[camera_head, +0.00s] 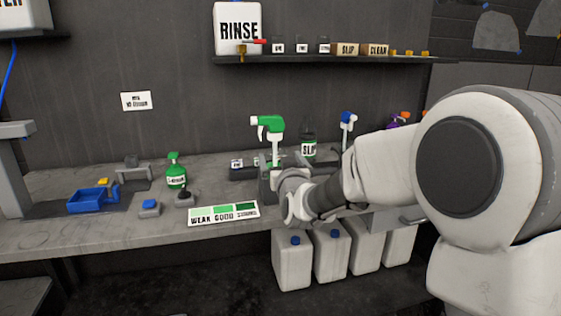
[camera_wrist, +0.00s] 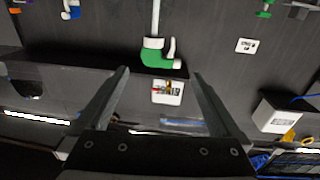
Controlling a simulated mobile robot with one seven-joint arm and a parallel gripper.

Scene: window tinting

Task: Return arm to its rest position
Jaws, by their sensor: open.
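My arm reaches in from the right in the camera_head view, and my gripper (camera_head: 272,183) is low over the bench (camera_head: 90,233). In the camera_wrist view, where the scene appears upside down, the two fingers of my gripper (camera_wrist: 158,75) are spread apart with nothing held between them. A green and white spray head (camera_head: 270,127) rises just behind my gripper. The same spray head (camera_wrist: 155,52) shows beyond the fingertips in the camera_wrist view. The part below it is mostly hidden by my gripper in the camera_head view.
A small green spray bottle (camera_head: 176,172), a blue tray (camera_head: 92,199) and a WEAK GOOD STRONG card (camera_head: 223,213) are on the bench to the left. A dark SLIP bottle (camera_head: 308,146) stands behind my wrist. A shelf (camera_head: 310,60) holds a RINSE container (camera_head: 238,25). Pale jugs (camera_head: 292,262) stand below.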

